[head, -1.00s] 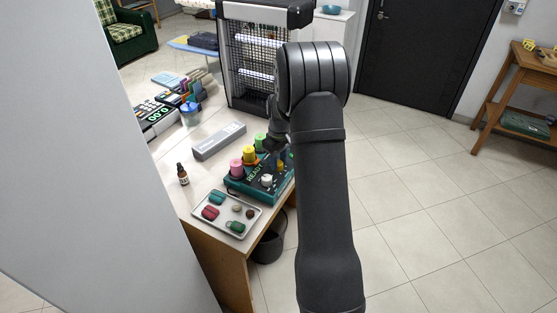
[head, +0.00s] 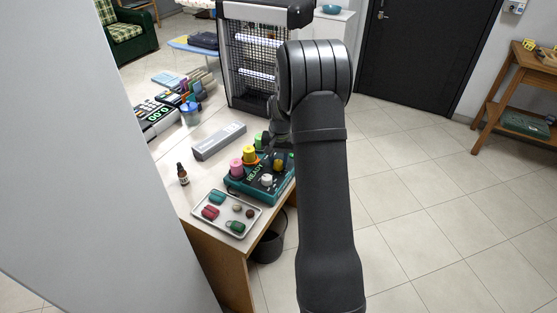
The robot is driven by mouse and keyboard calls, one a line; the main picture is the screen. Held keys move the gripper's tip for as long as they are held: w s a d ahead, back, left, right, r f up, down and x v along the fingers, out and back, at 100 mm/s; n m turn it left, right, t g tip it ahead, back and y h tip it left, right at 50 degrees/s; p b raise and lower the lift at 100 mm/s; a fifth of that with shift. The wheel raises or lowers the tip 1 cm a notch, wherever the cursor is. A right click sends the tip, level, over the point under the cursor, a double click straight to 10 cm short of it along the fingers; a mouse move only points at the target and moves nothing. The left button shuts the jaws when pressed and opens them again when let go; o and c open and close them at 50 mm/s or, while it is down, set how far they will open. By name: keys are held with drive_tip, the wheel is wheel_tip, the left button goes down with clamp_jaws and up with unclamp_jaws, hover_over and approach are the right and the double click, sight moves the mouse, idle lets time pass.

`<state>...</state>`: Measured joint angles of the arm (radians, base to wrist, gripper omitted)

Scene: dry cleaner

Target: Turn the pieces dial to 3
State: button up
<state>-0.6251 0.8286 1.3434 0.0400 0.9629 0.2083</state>
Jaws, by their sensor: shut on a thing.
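A teal control box (head: 236,187) with a "READY" display sits near the front right edge of the desk. It carries pink (head: 236,168), yellow (head: 250,154) and green (head: 258,140) round pieces along its far left side, and an orange-yellow one (head: 278,160) and a white one (head: 266,180) nearer the right. I cannot read which one is the pieces dial or where it points. My gripper (head: 271,142) is dark and partly hidden by my arm, at the box's far end beside the green piece. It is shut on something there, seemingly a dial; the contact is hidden.
A long grey case (head: 219,141) lies behind. A caged lamp unit (head: 249,60) stands at the back. A grey wall panel (head: 95,200) fills the left.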

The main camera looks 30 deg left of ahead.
sight(280, 163)
drive_tip(key=shift+r+m, duration=0.1)
drive_tip(key=shift+m, duration=1)
drive_tip(key=o, duration=1)
drive_tip(key=shift+c, duration=0.2)
wheel_tip(280, 163, up, 17)
drive_tip(key=shift+d+r, duration=0.15)
drive_tip(key=shift+d, duration=0.15)
drive_tip(key=f, duration=1.7)
drive_tip(key=shift+a+f, duration=0.25)
drive_tip(key=shift+a, duration=0.05)
